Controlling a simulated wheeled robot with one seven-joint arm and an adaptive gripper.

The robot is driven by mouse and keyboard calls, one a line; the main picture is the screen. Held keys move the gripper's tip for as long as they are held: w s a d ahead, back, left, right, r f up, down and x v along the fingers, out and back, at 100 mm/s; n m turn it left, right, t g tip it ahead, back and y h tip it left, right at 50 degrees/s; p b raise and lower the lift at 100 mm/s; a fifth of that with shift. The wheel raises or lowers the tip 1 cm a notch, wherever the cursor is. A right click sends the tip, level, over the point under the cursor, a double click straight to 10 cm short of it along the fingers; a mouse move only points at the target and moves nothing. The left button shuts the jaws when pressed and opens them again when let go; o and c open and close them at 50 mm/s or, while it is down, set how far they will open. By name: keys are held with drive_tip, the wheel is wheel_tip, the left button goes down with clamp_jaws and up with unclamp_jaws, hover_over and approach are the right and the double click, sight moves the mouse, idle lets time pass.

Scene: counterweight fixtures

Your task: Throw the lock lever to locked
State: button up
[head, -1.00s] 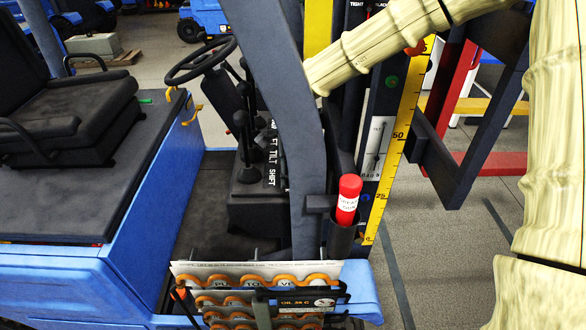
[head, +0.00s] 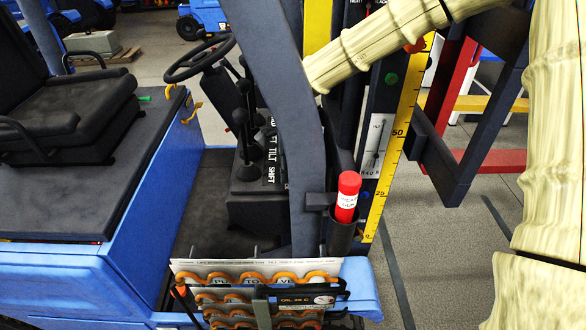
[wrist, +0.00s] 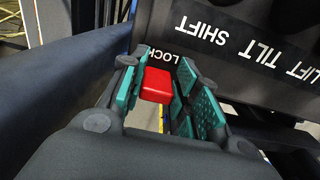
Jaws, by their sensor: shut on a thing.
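The lock lever's red block-shaped knob (wrist: 157,85) shows in the wrist view, between the teal-padded fingers of my gripper (wrist: 161,70). My gripper is shut on this red knob. The white word LOCK (wrist: 185,58) is on the dark panel just beyond the fingertips, partly covered by them. The lever's shaft is hidden, so its exact position cannot be told. In the head view my gripper and the red knob are hidden behind the dark post of the truck.
The dark post (head: 275,90) stands close to my arm. Black control levers (head: 240,117) rise beside the LIFT, TILT, SHIFT labels. A red cylinder (head: 347,195) sits in a holder by the yellow scale (head: 398,140). A steering wheel (head: 200,58) is further left.

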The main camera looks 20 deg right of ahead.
drive_tip(key=shift+s, duration=0.1)
idle(0.7)
drive_tip(key=o, duration=1)
drive_tip(key=shift+r, duration=0.1)
drive_tip(key=shift+r, duration=0.2)
wheel_tip(320, 180, up, 11)
drive_tip(key=shift+r, duration=0.2)
